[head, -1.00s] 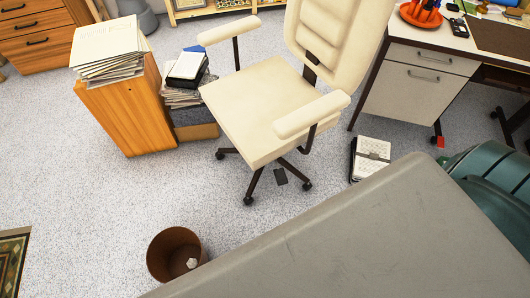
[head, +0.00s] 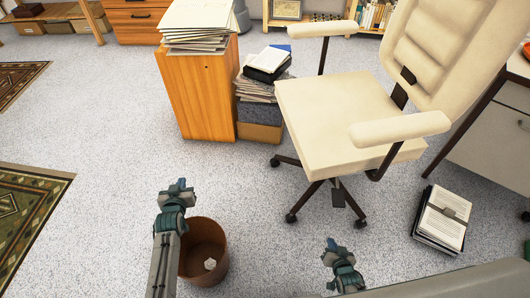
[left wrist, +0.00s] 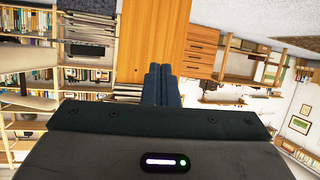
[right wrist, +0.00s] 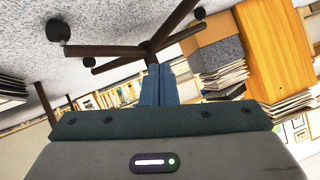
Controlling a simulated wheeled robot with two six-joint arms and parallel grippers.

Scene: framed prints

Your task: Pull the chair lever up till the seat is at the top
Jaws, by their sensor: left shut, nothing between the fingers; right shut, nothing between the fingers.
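The cream office chair (head: 345,120) stands at the right of centre in the head view, its seat level on a dark star base with castors. A small dark paddle (head: 338,194) hangs below the seat; I cannot tell whether it is the lever. My left gripper (head: 179,186) is shut and empty, above the floor by the brown bin, well left of the chair. My right gripper (head: 332,243) is shut and empty, in front of the chair base and apart from it. In the right wrist view its closed fingers (right wrist: 158,84) point towards the chair's dark legs (right wrist: 112,51).
A brown waste bin (head: 205,252) stands beside my left arm. A wooden cabinet (head: 198,95) and stacked papers (head: 258,93) stand left of the chair. A pile of books (head: 442,219) lies on the floor at its right. Carpet between bin and chair is clear.

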